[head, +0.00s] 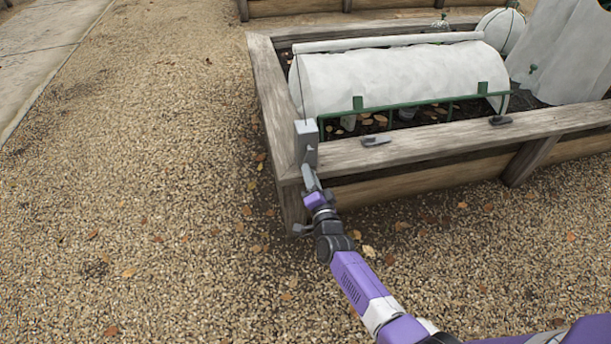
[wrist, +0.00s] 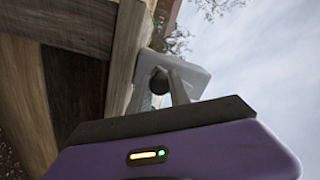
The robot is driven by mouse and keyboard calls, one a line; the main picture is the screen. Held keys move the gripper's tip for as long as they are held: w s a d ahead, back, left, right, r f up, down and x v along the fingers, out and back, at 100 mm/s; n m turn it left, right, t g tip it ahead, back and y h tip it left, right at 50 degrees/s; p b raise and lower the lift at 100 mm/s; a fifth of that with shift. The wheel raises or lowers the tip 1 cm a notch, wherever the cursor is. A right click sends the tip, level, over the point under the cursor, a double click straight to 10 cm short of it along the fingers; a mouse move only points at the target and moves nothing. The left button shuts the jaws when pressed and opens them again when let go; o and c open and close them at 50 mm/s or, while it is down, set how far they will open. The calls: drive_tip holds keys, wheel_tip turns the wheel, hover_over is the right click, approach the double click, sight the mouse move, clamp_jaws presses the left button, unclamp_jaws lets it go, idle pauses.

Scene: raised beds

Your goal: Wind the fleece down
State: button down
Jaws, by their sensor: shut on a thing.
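The white fleece (head: 400,80) lies over a hooped tunnel on the raised bed, with a white roll (head: 380,42) along its top. Its near edge hangs above a low green rail (head: 410,104), and soil and leaves show beneath. A grey winder box (head: 306,140) stands on the near left corner of the bed. My gripper (head: 310,178) reaches up to the front of this box. In the wrist view, my gripper (wrist: 168,88) is shut on a dark round handle (wrist: 158,78) in front of the pale box (wrist: 190,72). The handle's full shape is hidden.
The timber edge of the bed (head: 440,143) carries two dark grey clips (head: 376,141) (head: 501,120). More white fleece (head: 565,50) and a white domed cover (head: 502,28) stand at the right. Open gravel (head: 150,220) lies left and in front.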

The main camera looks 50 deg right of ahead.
drive_tip(key=shift+s+d+r+n, duration=0.1)
drive_tip(key=shift+s+d+n, duration=0.35)
drive_tip(key=shift+n, duration=0.9)
drive_tip(key=shift+s+d+n, duration=0.25)
drive_tip(key=shift+d+n, duration=0.3)
drive_tip(key=shift+n, duration=0.75)
drive_tip(key=shift+s+d+r+n, duration=0.1)
drive_tip(key=shift+s+d+n, duration=0.35)
drive_tip(key=shift+n, duration=0.9)
drive_tip(key=shift+w, duration=0.1)
drive_tip(key=c, duration=1.2)
unclamp_jaws()
drive_tip(key=p+v, duration=0.2)
drive_tip(key=v, duration=0.5)
drive_tip(key=shift+s+p, duration=0.35)
drive_tip(key=shift+p, duration=0.05)
drive_tip(key=shift+a, duration=0.15)
drive_tip(key=shift+c, duration=0.2)
